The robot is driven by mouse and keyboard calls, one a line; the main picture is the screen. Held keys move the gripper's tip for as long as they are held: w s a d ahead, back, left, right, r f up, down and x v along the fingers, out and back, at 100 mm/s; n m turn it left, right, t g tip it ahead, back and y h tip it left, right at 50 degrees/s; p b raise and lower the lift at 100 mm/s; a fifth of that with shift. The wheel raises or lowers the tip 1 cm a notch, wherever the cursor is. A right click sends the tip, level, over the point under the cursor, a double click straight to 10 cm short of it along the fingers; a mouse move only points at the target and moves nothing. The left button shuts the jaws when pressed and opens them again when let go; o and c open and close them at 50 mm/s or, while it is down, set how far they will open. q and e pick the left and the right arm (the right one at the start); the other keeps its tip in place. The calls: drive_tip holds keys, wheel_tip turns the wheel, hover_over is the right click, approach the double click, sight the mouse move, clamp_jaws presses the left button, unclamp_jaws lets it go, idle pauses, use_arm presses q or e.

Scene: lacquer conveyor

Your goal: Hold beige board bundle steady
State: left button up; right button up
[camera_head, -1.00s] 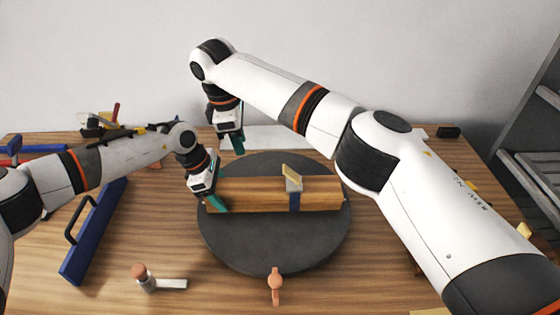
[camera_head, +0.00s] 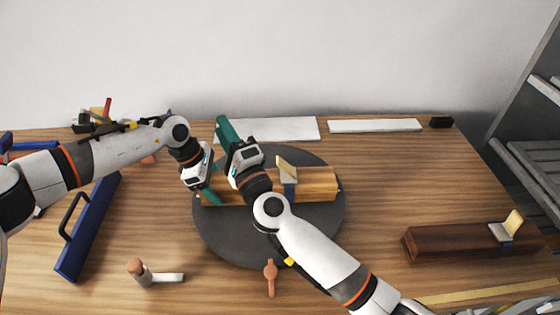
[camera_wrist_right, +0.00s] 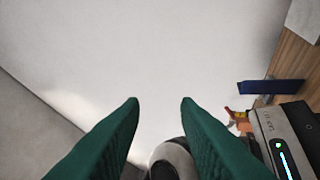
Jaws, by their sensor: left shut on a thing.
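The beige board bundle (camera_head: 318,180) lies flat across a dark round turntable (camera_head: 325,228). A blue-grey strap with a pale tag (camera_head: 288,172) sits around its right half. My left gripper (camera_head: 209,196) is shut on the bundle's left end. My right gripper (camera_head: 228,130) is above and behind the bundle, its green fingers pointing away towards the wall. In the right wrist view its fingertips (camera_wrist_right: 160,101) are apart with nothing between them. My right forearm and wrist hide the bundle's middle.
A dark brown bundle (camera_head: 450,244) with a tag lies at the right. A blue bar with a handle (camera_head: 90,230) lies at the left. White sheets (camera_head: 375,126) lie at the back.

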sight(280, 167)
drive_tip(key=s+d+f+m+h, duration=0.2)
drive_tip(key=d+f+m+h, duration=0.1)
drive_tip(key=m, duration=0.1)
drive_tip(key=s+d+f+m+h, duration=0.2)
drive_tip(key=d+f+m+h, duration=0.1)
drive_tip(key=d+m, duration=0.1)
drive_tip(key=s+d+f+m+g+h, duration=0.1)
drive_tip(key=s+d+f+m+h, duration=0.1)
drive_tip(key=m, duration=0.4)
drive_tip(key=shift+d+f+h, duration=0.85)
drive_tip(key=shift+d+h, duration=0.2)
drive_tip(key=shift+h, duration=0.05)
drive_tip(key=shift+d+f, duration=0.15)
drive_tip(key=shift+f, duration=0.05)
drive_tip(key=w, duration=0.7)
clamp_jaws()
